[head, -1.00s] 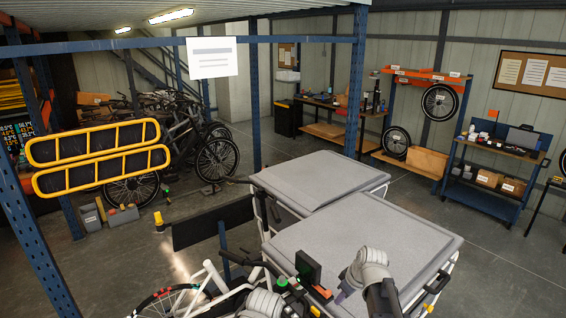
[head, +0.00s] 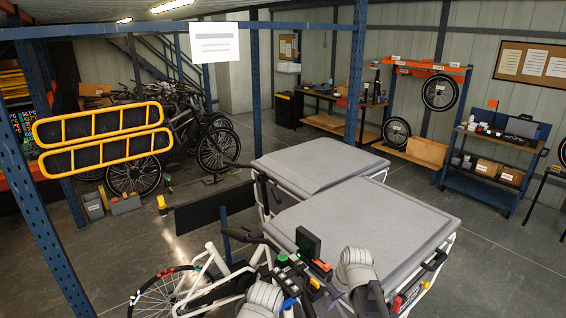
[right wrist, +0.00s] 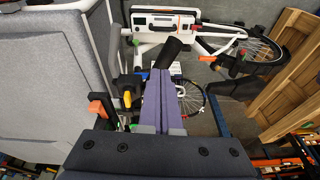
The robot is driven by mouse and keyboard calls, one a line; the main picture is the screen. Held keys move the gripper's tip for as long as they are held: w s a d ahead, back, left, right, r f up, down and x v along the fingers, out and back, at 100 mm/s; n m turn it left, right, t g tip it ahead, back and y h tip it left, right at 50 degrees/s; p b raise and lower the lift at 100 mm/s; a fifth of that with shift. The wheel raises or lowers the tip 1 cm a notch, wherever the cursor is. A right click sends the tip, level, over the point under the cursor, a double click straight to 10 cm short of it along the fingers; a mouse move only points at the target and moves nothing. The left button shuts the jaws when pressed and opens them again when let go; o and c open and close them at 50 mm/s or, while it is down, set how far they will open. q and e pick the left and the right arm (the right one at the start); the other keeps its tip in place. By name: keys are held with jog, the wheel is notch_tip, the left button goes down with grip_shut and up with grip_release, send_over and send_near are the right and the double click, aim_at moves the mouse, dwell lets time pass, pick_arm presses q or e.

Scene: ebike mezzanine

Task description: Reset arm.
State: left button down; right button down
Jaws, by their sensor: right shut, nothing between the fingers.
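My right arm comes in at the bottom of the head view, right of centre. Its gripper (head: 334,291) is small there, over the front edge of the near grey-topped cargo box. In the right wrist view the two purple fingers (right wrist: 161,98) lie side by side, shut and empty. They point towards a white bike frame and a spoked wheel. Part of my left arm shows at the bottom centre of the head view; its gripper cannot be made out.
Two grey-topped cargo boxes (head: 365,215) stand close in front. A white bike with a spoked wheel (head: 165,295) is at the lower left. A blue post (head: 356,80) rises behind the boxes. Open floor (head: 500,265) lies to the right. A wooden crate (right wrist: 285,80) shows in the right wrist view.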

jog(key=s+a+f+m+g+h+b, duration=0.1)
jog(key=s+a+f+b, duration=0.3)
jog(key=s+f+b, duration=0.3)
jog(key=s+a+f+m+g+h+b, duration=0.1)
jog(key=s+a+f+m+h+b, duration=0.1)
jog(key=s+f+b, duration=0.6)
notch_tip(320, 180, down, 3)
jog(key=shift+a+f+b, duration=0.15)
jog(key=shift+a+b, duration=0.55)
jog(key=shift+a, duration=0.2)
